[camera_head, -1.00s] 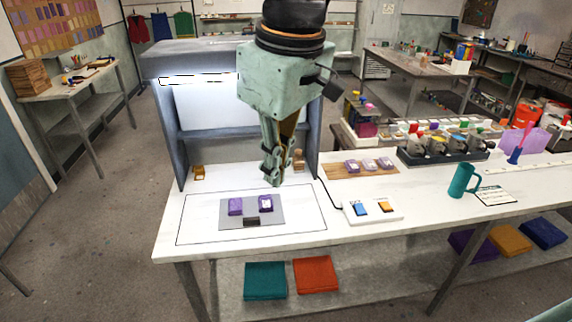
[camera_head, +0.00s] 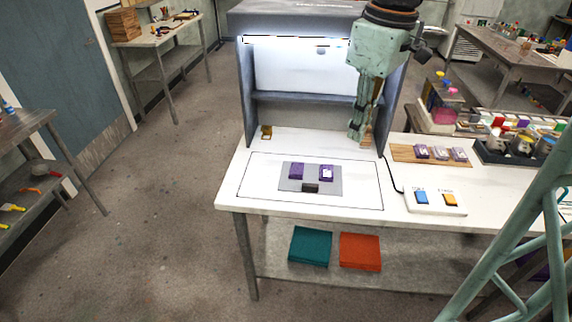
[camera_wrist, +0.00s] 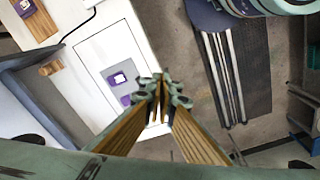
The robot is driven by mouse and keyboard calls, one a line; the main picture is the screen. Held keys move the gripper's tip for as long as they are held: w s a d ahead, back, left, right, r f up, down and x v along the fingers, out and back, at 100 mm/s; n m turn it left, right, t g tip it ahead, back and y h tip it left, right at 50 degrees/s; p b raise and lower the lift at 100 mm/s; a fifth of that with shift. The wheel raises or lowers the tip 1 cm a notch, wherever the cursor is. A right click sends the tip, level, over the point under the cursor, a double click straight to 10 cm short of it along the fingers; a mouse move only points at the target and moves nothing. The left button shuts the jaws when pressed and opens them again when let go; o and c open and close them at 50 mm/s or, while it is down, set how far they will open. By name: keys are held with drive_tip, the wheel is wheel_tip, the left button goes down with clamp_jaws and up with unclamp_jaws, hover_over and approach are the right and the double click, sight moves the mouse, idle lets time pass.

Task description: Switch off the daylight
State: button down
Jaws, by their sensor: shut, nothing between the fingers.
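The light booth (camera_head: 246,95) stands at the back of the white bench, with a bright strip (camera_head: 300,40) glowing along its top inside. A white switch box (camera_head: 436,209) lies on the bench right of the booth. It has a blue rocker (camera_head: 421,197) and an orange rocker (camera_head: 450,200); the small labels are too small to read. A black cord (camera_head: 392,180) runs from the box toward the booth. My gripper (camera_head: 358,138) points down in front of the booth's right side, above the bench and apart from the switch box. It is shut and empty, its fingertips together in the wrist view (camera_wrist: 160,92).
A grey mat (camera_head: 310,188) with two purple blocks and a dark piece lies in a black outline on the bench. A wooden board (camera_head: 400,153) with purple blocks and a rack of jars (camera_head: 490,155) stand to the right. The floor (camera_head: 160,200) left of the bench is clear.

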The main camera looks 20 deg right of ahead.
drive_tip(key=w+d+f+n, duration=0.1)
drive_tip(key=w+d+f, duration=0.15)
drive_tip(key=d, duration=0.35)
drive_tip(key=n+h+b, duration=0.1)
drive_tip(key=n+b, duration=0.2)
drive_tip(key=n, duration=0.2)
hover_over(422, 193)
drive_tip(key=s, duration=0.2)
wheel_tip(422, 193, down, 13)
drive_tip(key=shift+w+a+f, duration=0.1)
drive_tip(key=shift+a, duration=0.3)
drive_tip(key=shift+f, duration=0.2)
drive_tip(key=shift+w+d+f+b, duration=0.1)
drive_tip(key=shift+w+f+b, duration=0.15)
drive_tip(key=shift+f, duration=2)
drive_tip(key=shift+w+d+f+b, duration=0.15)
drive_tip(key=shift+w+f+b, duration=0.15)
drive_tip(key=shift+f, duration=1.95)
drive_tip(key=shift+w+d+f+b, duration=0.1)
drive_tip(key=shift+w+f+b, duration=0.15)
drive_tip(key=shift+f, duration=2)
